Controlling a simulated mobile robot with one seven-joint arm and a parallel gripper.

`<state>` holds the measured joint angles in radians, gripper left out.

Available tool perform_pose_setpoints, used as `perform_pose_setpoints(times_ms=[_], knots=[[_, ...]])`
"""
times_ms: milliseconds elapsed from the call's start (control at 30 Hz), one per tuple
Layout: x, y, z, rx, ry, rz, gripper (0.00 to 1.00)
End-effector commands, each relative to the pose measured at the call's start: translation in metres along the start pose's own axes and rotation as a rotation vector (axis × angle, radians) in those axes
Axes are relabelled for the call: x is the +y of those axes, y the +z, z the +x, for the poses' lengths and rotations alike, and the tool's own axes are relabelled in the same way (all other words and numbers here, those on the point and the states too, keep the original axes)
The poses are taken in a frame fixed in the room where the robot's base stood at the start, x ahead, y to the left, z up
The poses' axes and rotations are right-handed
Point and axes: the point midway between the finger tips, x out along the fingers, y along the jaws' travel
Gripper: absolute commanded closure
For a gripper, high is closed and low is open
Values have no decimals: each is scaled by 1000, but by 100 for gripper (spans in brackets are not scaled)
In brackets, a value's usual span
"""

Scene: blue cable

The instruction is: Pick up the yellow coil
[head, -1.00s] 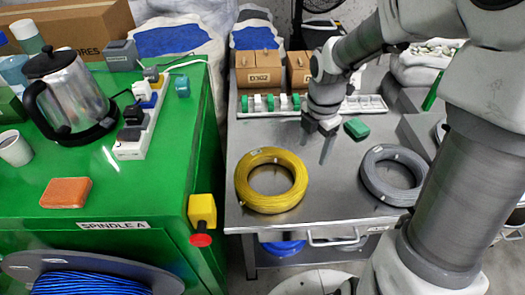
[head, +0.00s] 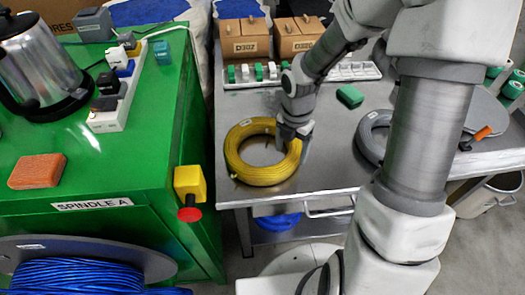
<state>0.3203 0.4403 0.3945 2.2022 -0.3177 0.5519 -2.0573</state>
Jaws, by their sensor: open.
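The yellow coil (head: 240,165) lies flat on the metal table in the head view, near the table's front left part. My gripper (head: 292,146) is over the right side of the coil's ring, pointing down, with its jaws open. Its fingers partly cover the coil's right edge. I cannot tell whether the fingers touch the coil or how far down around the ring they reach.
A grey coil (head: 371,137) lies to the right, partly hidden by my arm. A green block (head: 350,96) lies behind it. A tray of small parts (head: 345,72) and cardboard boxes (head: 246,40) stand at the back. The green cabinet (head: 150,150) stands left, with a yellow switch box (head: 188,183).

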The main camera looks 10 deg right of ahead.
Motion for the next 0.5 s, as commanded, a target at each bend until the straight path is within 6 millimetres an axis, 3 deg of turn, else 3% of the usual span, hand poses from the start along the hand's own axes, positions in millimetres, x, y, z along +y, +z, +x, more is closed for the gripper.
perform_pose_setpoints(times_ms=[400, 500], knots=[[-1, -5, 49, 2, -1, 0, 22], [-1, -5, 53, 0, -1, 1, 22]])
